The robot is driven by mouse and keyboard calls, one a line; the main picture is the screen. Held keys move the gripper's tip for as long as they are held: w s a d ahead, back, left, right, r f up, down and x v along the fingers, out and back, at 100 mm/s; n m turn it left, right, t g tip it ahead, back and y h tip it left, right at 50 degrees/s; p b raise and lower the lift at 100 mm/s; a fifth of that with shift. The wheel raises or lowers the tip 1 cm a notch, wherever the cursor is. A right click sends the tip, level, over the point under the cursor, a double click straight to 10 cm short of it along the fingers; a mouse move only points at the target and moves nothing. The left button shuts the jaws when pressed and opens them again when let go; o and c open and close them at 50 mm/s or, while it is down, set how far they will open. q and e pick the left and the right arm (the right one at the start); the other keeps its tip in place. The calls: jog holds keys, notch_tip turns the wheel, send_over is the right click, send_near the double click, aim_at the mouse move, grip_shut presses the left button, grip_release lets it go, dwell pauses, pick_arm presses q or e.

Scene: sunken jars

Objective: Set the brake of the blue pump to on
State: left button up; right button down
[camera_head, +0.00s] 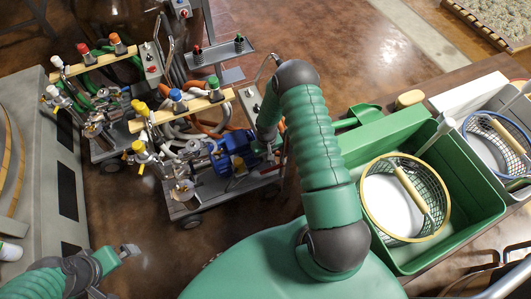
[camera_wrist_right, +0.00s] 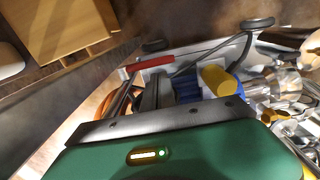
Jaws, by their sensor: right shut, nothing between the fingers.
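The blue pump (camera_head: 233,148) sits on a wheeled cart in the middle of the head view, among hoses and metal fittings. In the right wrist view, its blue body (camera_wrist_right: 238,84) is partly hidden behind a yellow cylinder (camera_wrist_right: 217,78). A red-gripped bar (camera_wrist_right: 150,63) lies along the near edge of the cart; I cannot tell whether it is the brake. My right gripper (camera_wrist_right: 157,92) is shut and empty, beside the pump and close to the red grip. In the head view, its fingertips are largely hidden by the arm. My left gripper (camera_head: 129,251) is low at the left, away from the pump.
Another cart with hoses (camera_head: 95,60) stands behind to the left. A green bin (camera_head: 455,215) with a yellow-rimmed basket (camera_head: 364,202) is at the right. A grey cabinet (camera_head: 40,130) stands at the left. Bare brown floor (camera_head: 125,205) lies between the cabinet and the cart.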

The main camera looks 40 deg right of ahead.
jog(key=b, duration=0.3)
send_over(269, 169)
jog(key=a, duration=0.1)
jog(key=f, duration=0.4)
jog(key=shift+w+a+f, duration=0.15)
jog(key=shift+w+a, duration=0.05)
jog(key=shift+d+f, duration=0.1)
jog(key=shift+f, duration=0.2)
jog(key=shift+d, duration=0.45)
jog(key=shift+a+f+b, duration=0.35)
jog(key=shift+f+b, duration=0.05)
jog(key=shift+f, duration=0.2)
jog(key=shift+d+f+b, duration=0.15)
jog(key=shift+f+b, duration=0.5)
jog(key=shift+f, duration=0.3)
jog(key=shift+f+b, duration=0.45)
jog(key=shift+f, duration=0.1)
jog(key=shift+s+d+f+b, duration=0.1)
jog(key=shift+d+f+b, duration=0.05)
jog(key=shift+f+b, duration=0.4)
jog(key=shift+s+d+f+b, duration=0.1)
jog(key=shift+f+b, duration=0.2)
jog(key=shift+f, duration=0.35)
pick_arm(q)
jog(key=s+x, duration=0.2)
jog(key=x, duration=0.7)
jog(key=shift+a+f, duration=0.15)
jog(key=shift+a, duration=0.1)
